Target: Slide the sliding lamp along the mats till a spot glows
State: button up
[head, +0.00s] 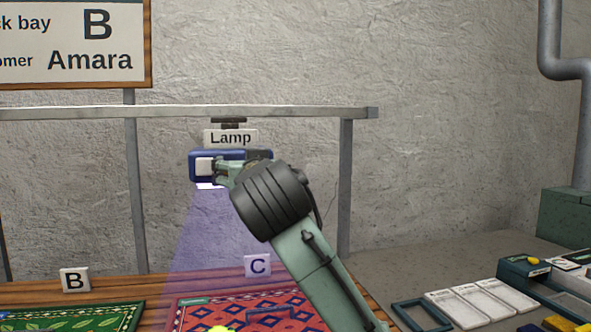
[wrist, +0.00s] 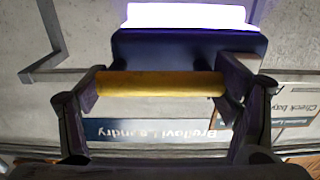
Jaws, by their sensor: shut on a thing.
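The sliding lamp (head: 197,179), a dark blue housing with a "Lamp" label (head: 230,138), hangs from a grey rail (head: 60,112). In the wrist view its housing (wrist: 190,50) has a lit white strip and a yellow bar handle (wrist: 160,84). My gripper (wrist: 160,88) is shut on that handle; in the head view my wrist hides the lamp's right part. A violet light cone falls onto the red-and-blue mat C (head: 190,310). A small bright yellow patch (head: 219,328) shows at the picture's bottom edge, within the cone. Green mat B (head: 75,318) lies left, outside the cone.
Cards B (head: 75,280) and C (head: 258,266) stand behind the mats. A wall sign (head: 75,45) reads bay B and Amara. The right counter holds a dark frame (head: 422,316), pale cards (head: 480,302) and several devices. The rail ends at a right post (head: 345,190).

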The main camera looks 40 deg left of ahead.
jog(key=s+a, duration=0.1)
jog(key=s, duration=0.1)
jog(key=s+a, duration=0.2)
jog(key=shift+a, duration=0.15)
jog(key=o, duration=1.4)
jog(key=shift+f, duration=0.15)
jog(key=shift+s, duration=0.1)
jog(key=v, duration=1.2)
